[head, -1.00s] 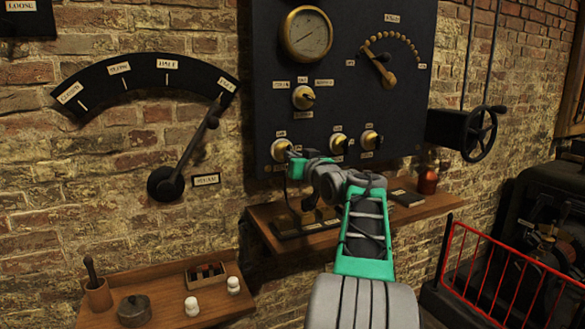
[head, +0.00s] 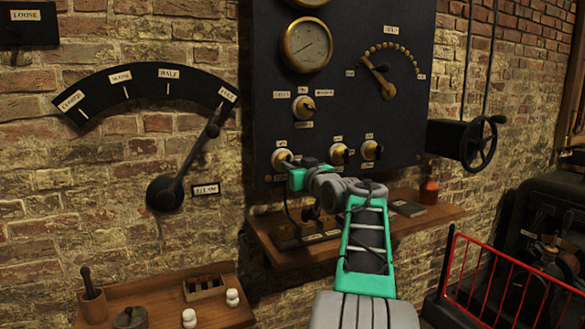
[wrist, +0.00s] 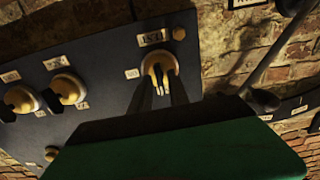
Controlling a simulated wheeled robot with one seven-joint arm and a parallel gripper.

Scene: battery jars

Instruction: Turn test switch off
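The test switch (head: 282,157) is the left one of the lower row of brass switches on the dark panel (head: 330,110). In the wrist view its round brass base and small lever (wrist: 160,72) show below an upside-down label. My gripper (head: 296,165) is at this switch. In the wrist view the two dark fingers of my gripper (wrist: 160,90) stand on either side of the lever, with a gap between them. I cannot tell whether they touch it. The head view hides the fingertips behind my wrist.
Two similar switches (head: 340,153) (head: 371,150) sit close to the right, and another switch (head: 303,107) is above. A wooden shelf (head: 380,226) juts out below the panel. A big lever (head: 185,165) is on the brick wall at left. A red railing (head: 510,275) stands at lower right.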

